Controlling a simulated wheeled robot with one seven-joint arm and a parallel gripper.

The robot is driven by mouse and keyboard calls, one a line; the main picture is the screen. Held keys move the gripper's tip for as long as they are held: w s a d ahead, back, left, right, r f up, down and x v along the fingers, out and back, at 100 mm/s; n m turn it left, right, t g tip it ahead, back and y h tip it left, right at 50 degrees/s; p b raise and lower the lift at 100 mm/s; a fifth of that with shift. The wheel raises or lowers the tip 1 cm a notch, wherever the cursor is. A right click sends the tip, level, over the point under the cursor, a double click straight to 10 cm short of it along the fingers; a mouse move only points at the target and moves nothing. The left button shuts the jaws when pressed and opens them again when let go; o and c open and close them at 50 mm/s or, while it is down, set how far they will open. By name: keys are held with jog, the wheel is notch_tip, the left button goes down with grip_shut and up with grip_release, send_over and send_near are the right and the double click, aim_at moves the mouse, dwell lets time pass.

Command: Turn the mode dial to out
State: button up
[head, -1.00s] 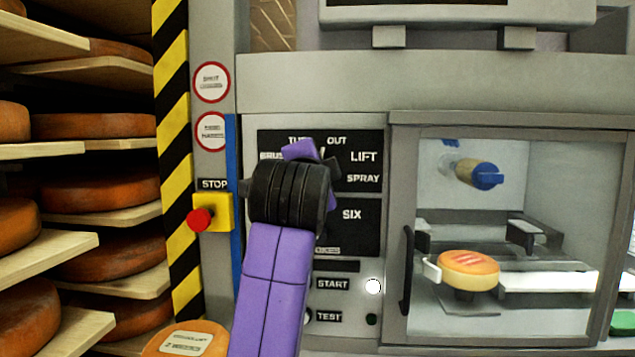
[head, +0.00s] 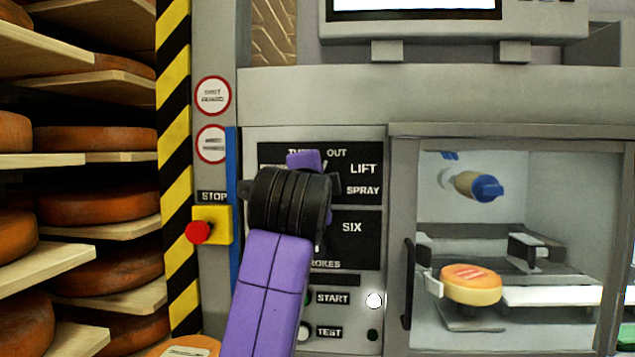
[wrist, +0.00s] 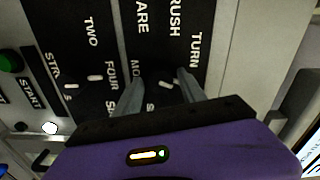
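The mode dial (wrist: 163,82) is a dark knob on the black label plate, with a small white mark on it. In the wrist view my gripper (wrist: 160,74) has its two grey fingers apart, one on each side of the dial. I cannot tell whether they touch it. In the head view my black wrist and purple gripper body hide the dial. The OUT label (head: 337,153) shows above and right of my wrist, with LIFT (head: 363,169) and SPRAY (head: 363,190) farther right. TURN (wrist: 195,50) and part of BRUSH show in the wrist view.
Below the mode plate is a stroke plate (head: 365,245), then START (head: 374,300) and TEST buttons. A red stop button (head: 198,232) sits left. A glass-fronted chamber (head: 408,285) with a cheese wheel (head: 470,285) is right. Cheese shelves stand far left.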

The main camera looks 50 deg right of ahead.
jog(key=shift+a, duration=0.1)
jog(key=v, duration=0.7)
jog(key=shift+s+a+b, duration=0.25)
jog(key=shift+b, duration=0.15)
dwell(0.4)
